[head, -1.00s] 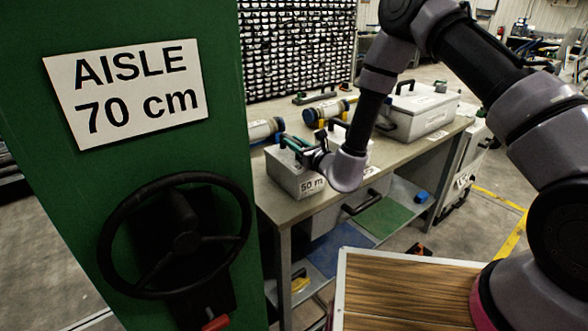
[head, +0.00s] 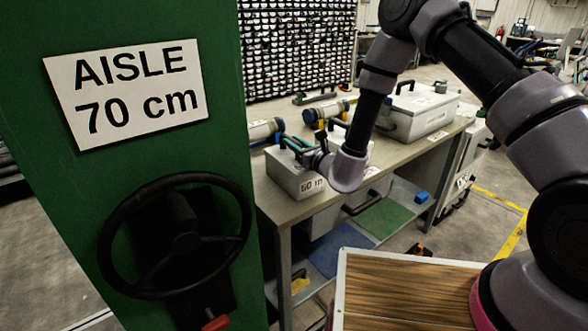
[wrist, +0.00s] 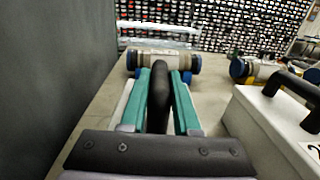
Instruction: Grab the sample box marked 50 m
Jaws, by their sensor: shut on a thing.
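In the wrist view, the teal fingers of my gripper (wrist: 160,85) are shut on the box's dark handle (wrist: 158,105), one finger on each side. The gripper hides most of the lid. The box appears to rest on the bench.
A second pale box (wrist: 262,125) with a black handle stands close on the right. Blue-capped cylinders (head: 262,130) lie behind, and a larger white case (head: 425,115) stands farther along the bench. The green column marked AISLE 70 cm (head: 130,170) stands at left.

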